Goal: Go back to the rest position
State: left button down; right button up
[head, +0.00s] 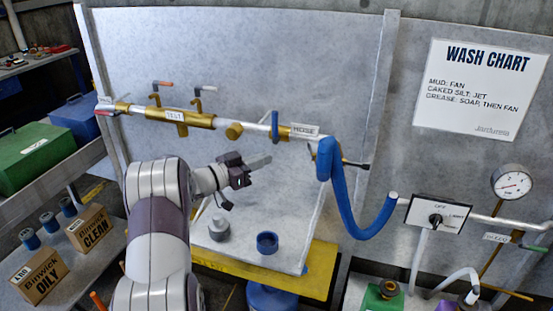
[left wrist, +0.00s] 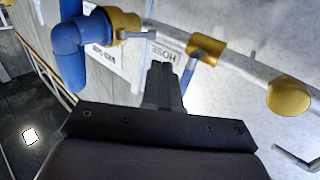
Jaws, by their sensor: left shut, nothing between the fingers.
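My left gripper (head: 258,162) is shut and empty. In the head view its arm rises from the bottom left, and the fingers point right, in front of the grey back panel and below the brass-fitted pipe (head: 230,124). In the left wrist view the shut fingers (left wrist: 163,75) point up toward the pipe and its hose label (left wrist: 165,52), apart from them as far as I can tell. My right gripper does not show in either view.
A blue hose (head: 345,205) hangs from the pipe's right end. A tilted grey board on a yellow stand (head: 320,275) holds a blue cup (head: 267,243) and a grey nozzle-like part (head: 219,228). A selector box (head: 437,214) and gauge (head: 512,182) are at right. Shelves with boxes (head: 45,275) stand left.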

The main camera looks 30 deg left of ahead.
pick_arm(q)
jog(key=shift+s+a, duration=0.2)
jog(key=shift+s, duration=0.25)
